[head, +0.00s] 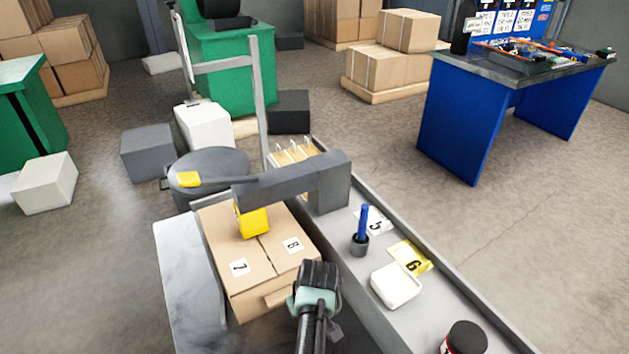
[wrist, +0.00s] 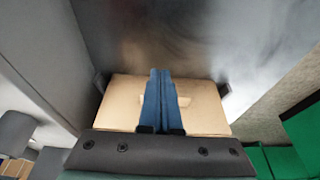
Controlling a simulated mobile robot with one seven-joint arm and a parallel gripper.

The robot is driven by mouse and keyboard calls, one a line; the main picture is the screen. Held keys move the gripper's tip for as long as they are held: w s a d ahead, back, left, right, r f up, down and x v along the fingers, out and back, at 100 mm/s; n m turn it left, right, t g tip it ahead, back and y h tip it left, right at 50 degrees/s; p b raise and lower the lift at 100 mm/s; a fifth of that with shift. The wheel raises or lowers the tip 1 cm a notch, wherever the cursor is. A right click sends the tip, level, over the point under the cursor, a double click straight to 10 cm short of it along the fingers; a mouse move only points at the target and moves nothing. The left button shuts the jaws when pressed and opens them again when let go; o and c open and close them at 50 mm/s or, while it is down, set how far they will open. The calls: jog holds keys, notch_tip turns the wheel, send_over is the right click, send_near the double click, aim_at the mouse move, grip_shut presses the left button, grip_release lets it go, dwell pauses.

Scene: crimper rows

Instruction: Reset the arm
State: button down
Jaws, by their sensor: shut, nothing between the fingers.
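My gripper (wrist: 160,74) shows in the wrist view as two blue fingers pressed together with nothing between them. Beyond them in that view is a tan cardboard surface (wrist: 205,108); I cannot tell the gap to it. In the head view my arm's dark end (head: 318,274) is at the lower middle, at the near right corner of the cardboard box marked 7 and 8 (head: 262,262). The fingers are hidden from the head view there.
A grey bracket with a yellow block (head: 253,222) overhangs the box. On the grey bench (head: 420,318) at right are a blue-handled tool in a cup (head: 361,235), a white dish (head: 396,286) and a dark jar (head: 465,338). A dark round drum (head: 215,160) stands behind. Open floor lies right.

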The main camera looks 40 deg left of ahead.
jog(key=p+v, duration=0.1)
jog(key=v, duration=0.6)
jog(key=shift+a+r, duration=0.2)
